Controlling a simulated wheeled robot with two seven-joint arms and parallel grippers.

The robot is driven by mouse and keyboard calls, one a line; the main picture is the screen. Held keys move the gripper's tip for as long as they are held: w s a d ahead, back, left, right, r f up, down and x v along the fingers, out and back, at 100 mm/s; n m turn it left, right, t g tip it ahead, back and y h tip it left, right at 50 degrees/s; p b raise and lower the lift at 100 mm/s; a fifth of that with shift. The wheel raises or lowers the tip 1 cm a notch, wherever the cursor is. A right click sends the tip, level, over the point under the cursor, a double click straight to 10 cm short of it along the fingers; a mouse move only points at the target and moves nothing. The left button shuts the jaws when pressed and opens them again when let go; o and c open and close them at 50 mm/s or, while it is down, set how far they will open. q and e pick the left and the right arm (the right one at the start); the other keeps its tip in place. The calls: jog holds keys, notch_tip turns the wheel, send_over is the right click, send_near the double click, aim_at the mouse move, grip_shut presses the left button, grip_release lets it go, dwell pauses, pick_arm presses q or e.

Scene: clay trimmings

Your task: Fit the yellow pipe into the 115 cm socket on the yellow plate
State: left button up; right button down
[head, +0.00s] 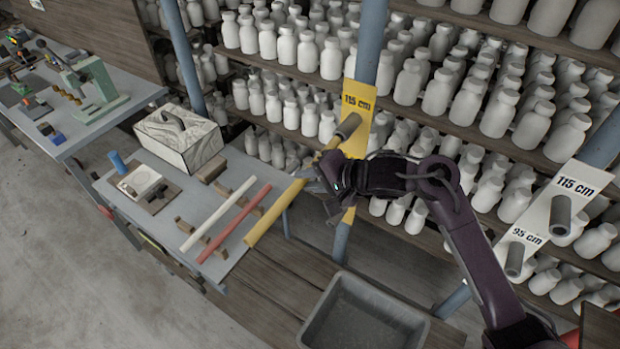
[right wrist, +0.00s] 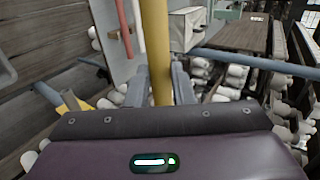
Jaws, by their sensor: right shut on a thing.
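The yellow pipe (head: 270,212) slants from over the grey table up to my right gripper (head: 322,178). My right gripper is shut on it near its upper end. In the right wrist view the pipe (right wrist: 156,45) runs away between the fingers (right wrist: 160,95). The yellow plate (head: 357,93), marked 115 cm, is on a blue post, with a grey socket (head: 348,125) sticking out. The pipe's upper end is close to the socket mouth; I cannot tell whether it is inside. My wrist hides part of the plate. My left gripper is not in view.
A white pipe (head: 207,222) and a red pipe (head: 232,226) lie on supports on the table (head: 107,188). A white plate (head: 557,184) with two sockets is at the right. A grey bin (head: 322,326) stands below. Shelves of white bottles fill the back.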

jog(key=w+d, duration=0.6)
jog(key=w, duration=0.2)
dwell(3.4)
jog(key=c, duration=1.2)
grip_release()
jog(key=b+v, duration=0.2)
jog(key=v, duration=0.5)
jog(key=shift+s+d+r, duration=0.2)
jog(key=shift+d+r, duration=0.05)
